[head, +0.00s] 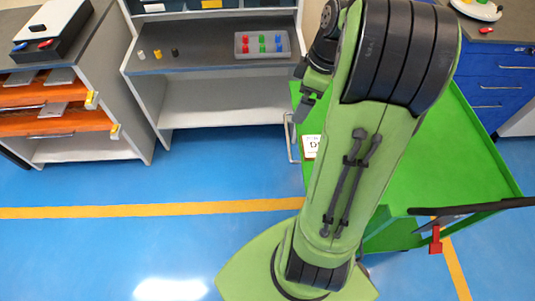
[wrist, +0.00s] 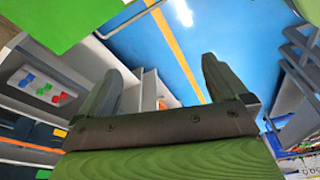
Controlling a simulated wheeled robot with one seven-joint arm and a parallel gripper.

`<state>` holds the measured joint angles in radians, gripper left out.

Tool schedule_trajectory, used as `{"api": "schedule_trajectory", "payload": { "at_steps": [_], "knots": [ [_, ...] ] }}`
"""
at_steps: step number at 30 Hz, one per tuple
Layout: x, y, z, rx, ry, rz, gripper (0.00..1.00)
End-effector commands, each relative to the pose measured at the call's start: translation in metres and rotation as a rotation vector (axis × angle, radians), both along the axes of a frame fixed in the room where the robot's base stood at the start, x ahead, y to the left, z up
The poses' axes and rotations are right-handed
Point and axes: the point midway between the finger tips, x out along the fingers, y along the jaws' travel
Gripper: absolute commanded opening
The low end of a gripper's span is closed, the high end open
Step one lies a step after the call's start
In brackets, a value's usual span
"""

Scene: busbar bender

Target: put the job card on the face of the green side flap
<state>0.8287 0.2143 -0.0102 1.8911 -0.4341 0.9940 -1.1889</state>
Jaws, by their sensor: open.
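The job card (head: 312,146) is a small white card with dark print and a tan edge. In the head view it shows at the left edge of the green cart (head: 455,165), and my arm hides its right part. I cannot tell whether it lies flat or stands against the green face. Which green panel is the side flap is not clear, as my arm covers the cart's middle. My gripper (head: 304,108) is above the cart's left edge, beyond the card in the picture. In the wrist view its two fingers (wrist: 160,88) are wide apart with nothing between them.
A grey workbench (head: 205,62) at the back holds a tray (head: 263,44) of red, green and blue pieces. A shelf unit with orange drawers (head: 55,122) stands left. Blue drawers (head: 500,75) stand right. A red tag (head: 436,240) hangs near the cart's handle. Blue floor is clear at left.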

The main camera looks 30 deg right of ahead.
Motion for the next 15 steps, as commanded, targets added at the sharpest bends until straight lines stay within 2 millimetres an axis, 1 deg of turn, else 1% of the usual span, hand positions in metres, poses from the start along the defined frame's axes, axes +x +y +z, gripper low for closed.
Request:
{"api": "schedule_trajectory", "payload": {
  "at_steps": [1,2,3,5,6,7,9,10,12,15],
  "knots": [
    [0.000,0.034,0.018,-0.029,-0.009,-0.050,1.00],
    [-0.003,0.052,0.027,-0.040,-0.014,-0.095,1.00],
    [-0.008,0.075,0.037,-0.054,-0.029,-0.156,1.00],
    [-0.020,0.108,0.049,-0.065,-0.056,-0.248,1.00],
    [-0.031,0.127,0.055,-0.065,-0.078,-0.309,1.00],
    [-0.040,0.140,0.059,-0.061,-0.098,-0.354,1.00],
    [-0.063,0.166,0.063,-0.040,-0.148,-0.458,1.00],
    [-0.073,0.174,0.064,-0.026,-0.166,-0.500,1.00],
    [-0.093,0.187,0.063,0.012,-0.206,-0.586,1.00],
    [-0.112,0.195,0.059,0.063,-0.241,-0.673,1.00]
  ]
}}
